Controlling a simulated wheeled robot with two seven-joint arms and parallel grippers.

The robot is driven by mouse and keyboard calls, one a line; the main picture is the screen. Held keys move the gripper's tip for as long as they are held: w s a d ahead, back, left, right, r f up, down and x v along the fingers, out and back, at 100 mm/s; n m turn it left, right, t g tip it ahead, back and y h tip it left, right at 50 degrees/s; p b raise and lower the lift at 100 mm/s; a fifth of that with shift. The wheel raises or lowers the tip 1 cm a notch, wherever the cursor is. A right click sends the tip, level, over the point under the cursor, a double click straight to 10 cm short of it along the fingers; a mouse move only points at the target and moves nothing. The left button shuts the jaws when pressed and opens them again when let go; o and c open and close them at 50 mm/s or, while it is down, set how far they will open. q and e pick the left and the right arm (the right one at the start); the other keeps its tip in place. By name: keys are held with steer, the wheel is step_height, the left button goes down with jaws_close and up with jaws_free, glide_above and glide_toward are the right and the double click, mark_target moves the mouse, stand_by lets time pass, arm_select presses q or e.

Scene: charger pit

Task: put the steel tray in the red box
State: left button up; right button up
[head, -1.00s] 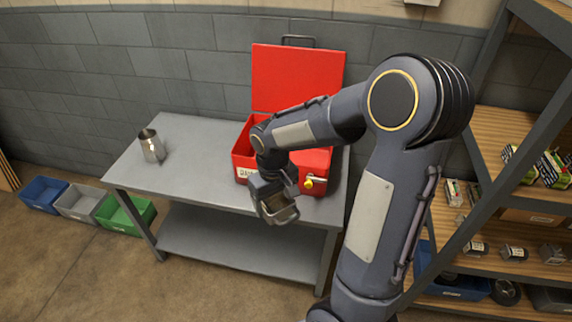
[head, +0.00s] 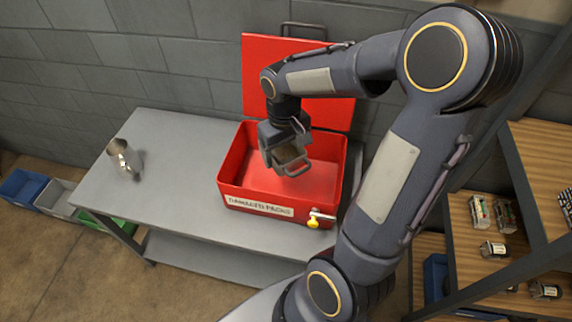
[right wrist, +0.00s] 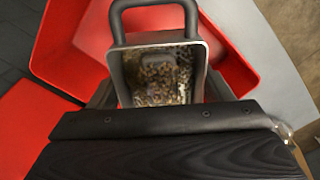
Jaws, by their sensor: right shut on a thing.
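The red box (head: 232,180) stands open on the grey table, its red lid (head: 262,75) raised against the wall behind. The gripper's fingertips are mostly hidden there. My left gripper is out of view.
Blue (head: 22,186), grey (head: 56,196) and green bins sit on the floor at left. A wooden shelf unit (head: 535,150) with small packs stands at right.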

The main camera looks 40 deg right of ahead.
mark_target(285, 189)
steer(key=shift+w+d+f, duration=0.15)
steer(key=shift+w+d, duration=0.05)
step_height(285, 189, down, 18)
steer(key=b, duration=0.2)
steer(key=shift+w+b, duration=0.1)
steer(key=shift+b, duration=0.25)
steer(key=shift+r, duration=0.2)
steer(key=shift+f, duration=0.25)
steer(key=o, duration=1.1)
steer(key=shift+r, duration=0.1)
steer(key=shift+c, duration=0.2)
